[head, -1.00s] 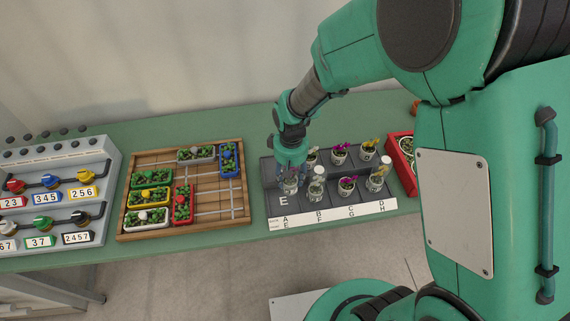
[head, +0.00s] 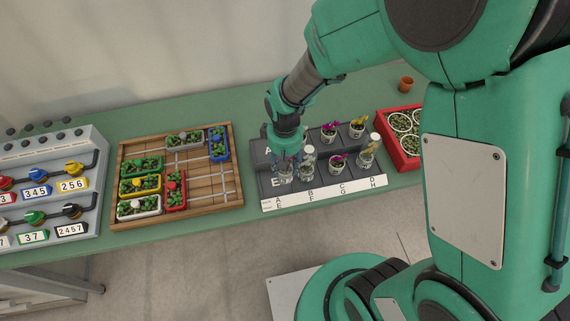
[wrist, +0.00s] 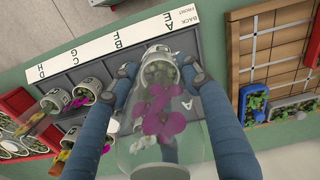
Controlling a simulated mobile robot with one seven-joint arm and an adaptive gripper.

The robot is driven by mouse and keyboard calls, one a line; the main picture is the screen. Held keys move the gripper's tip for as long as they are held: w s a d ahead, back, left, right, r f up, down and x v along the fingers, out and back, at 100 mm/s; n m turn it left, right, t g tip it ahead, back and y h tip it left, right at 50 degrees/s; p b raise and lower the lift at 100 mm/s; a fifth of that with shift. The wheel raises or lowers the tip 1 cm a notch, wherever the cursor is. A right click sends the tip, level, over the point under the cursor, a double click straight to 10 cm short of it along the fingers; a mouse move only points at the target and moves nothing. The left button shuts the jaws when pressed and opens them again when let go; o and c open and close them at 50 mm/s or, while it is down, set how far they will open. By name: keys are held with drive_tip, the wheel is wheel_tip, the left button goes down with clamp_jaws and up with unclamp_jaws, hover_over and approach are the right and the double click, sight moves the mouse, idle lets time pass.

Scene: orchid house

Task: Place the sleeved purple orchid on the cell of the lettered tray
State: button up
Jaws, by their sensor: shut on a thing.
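My gripper (head: 285,160) is shut on the sleeved purple orchid (wrist: 163,120), a white pot with purple blooms inside a clear sleeve. In the wrist view my gripper's fingertips (wrist: 160,70) close on both sides of the pot. The lettered tray (head: 266,190) is dark grey with a white strip along its front edge. The orchid is over its left end, in the A/E column, close to the cell marked E. I cannot tell whether the pot touches the tray. Several potted orchids (head: 338,165) stand in the columns to the right, some in clear sleeves.
A wooden gridded tray (head: 205,211) with small planters lies to the left. A red crate (head: 407,165) of white pots stands right of the lettered tray. A terracotta pot (head: 406,84) stands behind it. A panel of numbered knobs (head: 90,190) is at far left.

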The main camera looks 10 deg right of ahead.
drive_tip(key=s+f+n+b, duration=0.2)
drive_tip(key=s+f+n, duration=0.2)
drive_tip(key=s, duration=0.8)
drive_tip(key=shift+d+n, duration=0.35)
drive_tip(key=shift+n, duration=0.05)
drive_tip(key=shift+w, duration=0.1)
drive_tip(key=w+a+b, duration=0.1)
drive_tip(key=w, duration=0.6)
drive_tip(key=w+a+f+b, duration=0.1)
drive_tip(key=w+a, duration=0.1)
drive_tip(key=w, duration=0.6)
drive_tip(key=shift+w+a+f, duration=0.25)
drive_tip(key=shift+w+a, duration=0.05)
drive_tip(key=shift+f+b, duration=0.55)
drive_tip(key=shift+f, duration=1.2)
drive_tip(key=shift+f, duration=0.15)
